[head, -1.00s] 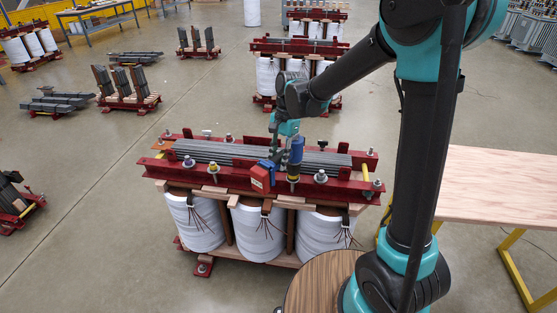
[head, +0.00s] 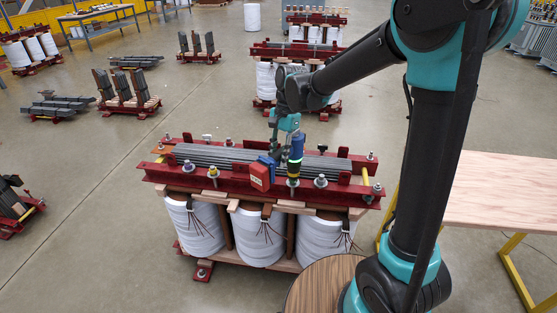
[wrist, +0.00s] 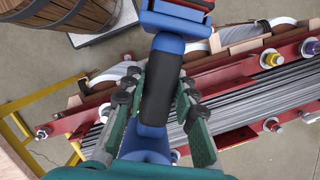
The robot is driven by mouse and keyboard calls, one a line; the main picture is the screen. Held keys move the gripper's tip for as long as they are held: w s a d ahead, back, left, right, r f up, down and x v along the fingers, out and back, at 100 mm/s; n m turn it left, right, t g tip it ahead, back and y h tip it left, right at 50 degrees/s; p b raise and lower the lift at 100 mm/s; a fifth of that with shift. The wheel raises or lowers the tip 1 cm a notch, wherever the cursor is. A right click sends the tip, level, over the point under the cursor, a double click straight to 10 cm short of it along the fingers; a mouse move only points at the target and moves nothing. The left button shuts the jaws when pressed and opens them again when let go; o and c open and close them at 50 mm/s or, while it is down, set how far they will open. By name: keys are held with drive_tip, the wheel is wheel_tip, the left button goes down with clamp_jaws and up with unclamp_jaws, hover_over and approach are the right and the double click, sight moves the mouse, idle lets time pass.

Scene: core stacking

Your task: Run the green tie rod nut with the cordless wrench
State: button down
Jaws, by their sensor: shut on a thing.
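The cordless wrench has a blue body (head: 295,148) and a red battery block (head: 262,176). My gripper (head: 287,128) is shut on the wrench. In the wrist view, its green-backed fingers (wrist: 158,105) stand either side of the black grip (wrist: 157,88). The wrench hangs upright at the front red clamp beam (head: 240,182), its lower end over a tie rod spot (head: 293,182) right of the middle. I cannot make out a green nut; the wrench hides part of that spot. Whether the socket touches a nut is unclear.
A yellow nut (head: 213,171) and a grey nut (head: 321,181) stand on the same beam, either side of the wrench. White coils (head: 262,236) hang below the grey core (head: 225,155). A wooden table (head: 508,195) is at the right.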

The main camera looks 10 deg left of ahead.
drive_tip(key=shift+s+v, duration=0.15)
drive_tip(key=shift+v, duration=0.65)
drive_tip(key=shift+s+v, duration=0.15)
drive_tip(key=shift+v, duration=0.6)
drive_tip(key=shift+a+r, duration=0.2)
drive_tip(key=shift+a, duration=0.05)
drive_tip(key=shift+s+a+v, duration=0.1)
drive_tip(key=shift+s+v, duration=0.05)
drive_tip(key=shift+v, duration=0.65)
drive_tip(key=shift+s+a+v, duration=0.1)
drive_tip(key=shift+s+v, duration=0.05)
drive_tip(key=shift+v, duration=0.6)
drive_tip(key=shift+s+a+v, duration=0.1)
drive_tip(key=shift+s+v, duration=0.1)
drive_tip(key=shift+v, duration=0.6)
drive_tip(key=shift+d+r, duration=0.1)
